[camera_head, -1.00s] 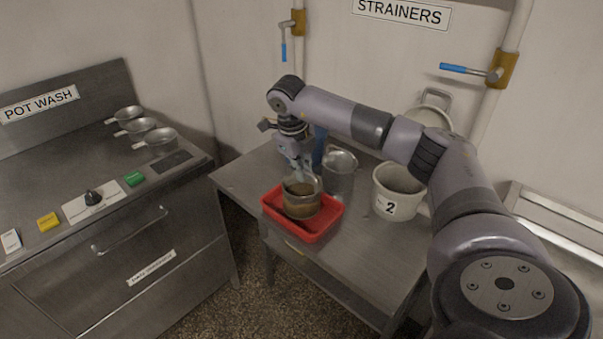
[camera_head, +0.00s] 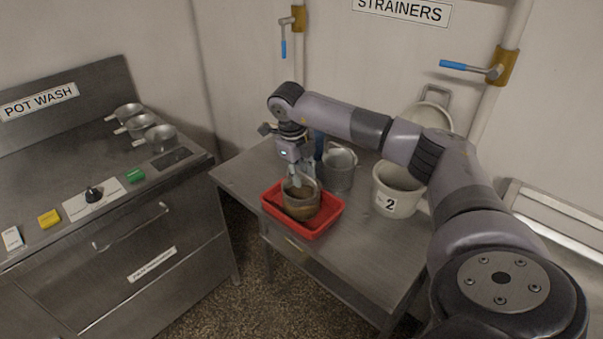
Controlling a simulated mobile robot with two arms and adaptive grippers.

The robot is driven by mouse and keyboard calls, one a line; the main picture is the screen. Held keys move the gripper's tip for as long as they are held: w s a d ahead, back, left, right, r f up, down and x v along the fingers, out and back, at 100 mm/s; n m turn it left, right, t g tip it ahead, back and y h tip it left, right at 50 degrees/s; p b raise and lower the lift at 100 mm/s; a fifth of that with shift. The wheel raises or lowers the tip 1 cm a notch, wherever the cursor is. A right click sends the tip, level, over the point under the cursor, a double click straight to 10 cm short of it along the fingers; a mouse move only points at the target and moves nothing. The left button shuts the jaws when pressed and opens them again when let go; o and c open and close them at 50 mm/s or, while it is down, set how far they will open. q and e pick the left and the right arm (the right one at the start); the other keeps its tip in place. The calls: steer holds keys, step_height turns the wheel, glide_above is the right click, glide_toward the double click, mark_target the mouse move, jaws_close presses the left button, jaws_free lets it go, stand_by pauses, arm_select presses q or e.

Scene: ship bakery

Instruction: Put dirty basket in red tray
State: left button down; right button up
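The dirty basket (camera_head: 300,207), a small round metal basket with brown soiling, is within the red tray (camera_head: 318,232) on the metal table. It looks slightly tilted; I cannot tell whether its base rests fully on the tray floor. My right gripper (camera_head: 303,181) points down at the basket's rim from behind, its fingertips at or just inside the rim. The fingertips are small and partly merge with the rim, so their grip is unclear. My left gripper is out of view.
A clean metal basket (camera_head: 338,172) stands just right of my gripper, with a blue item (camera_head: 319,146) behind it. A pale bucket marked 2 (camera_head: 394,202) is further right. The pot-wash counter (camera_head: 60,160) at left holds three small strainers (camera_head: 160,136). The table's front right is bare.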

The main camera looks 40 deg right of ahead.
steer(key=shift+r, duration=0.2)
steer(key=shift+a+r, duration=0.1)
steer(key=shift+r, duration=0.15)
step_height(320, 180, up, 11)
steer(key=a+b, duration=0.2)
steer(key=shift+s+r, duration=0.15)
steer(key=shift+a, duration=0.1)
